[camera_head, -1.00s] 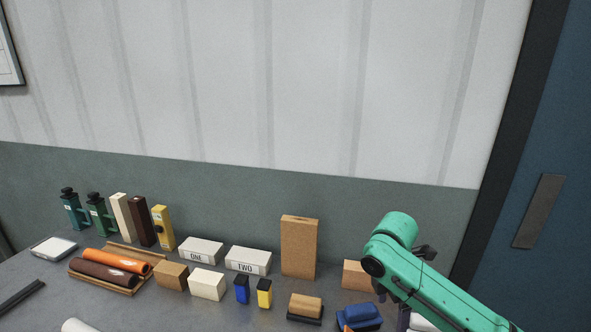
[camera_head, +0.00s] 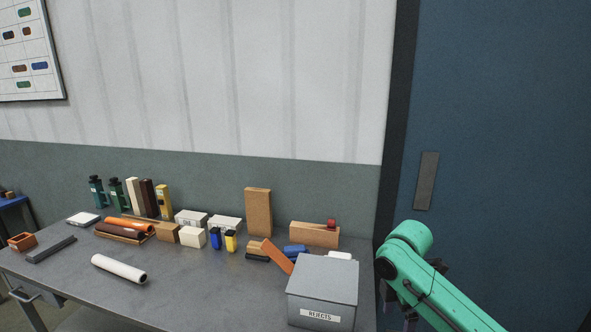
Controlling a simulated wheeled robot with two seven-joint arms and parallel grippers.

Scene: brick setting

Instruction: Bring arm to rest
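My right arm, green, comes in from the lower right corner, with its bend raised beside the table's right end. Its gripper is not clearly visible; dark parts show behind the arm link, but no fingertips can be made out. My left arm and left gripper are not in view. The grey table (camera_head: 190,280) stands against the wall. No object is seen held by the arm.
A grey box labelled REJECTS (camera_head: 323,286) stands at the table's front right, with an orange piece (camera_head: 277,257) leaning beside it. A white roll (camera_head: 119,268) lies front left. Blocks and bottles line the back. A dark blue door (camera_head: 500,130) is right.

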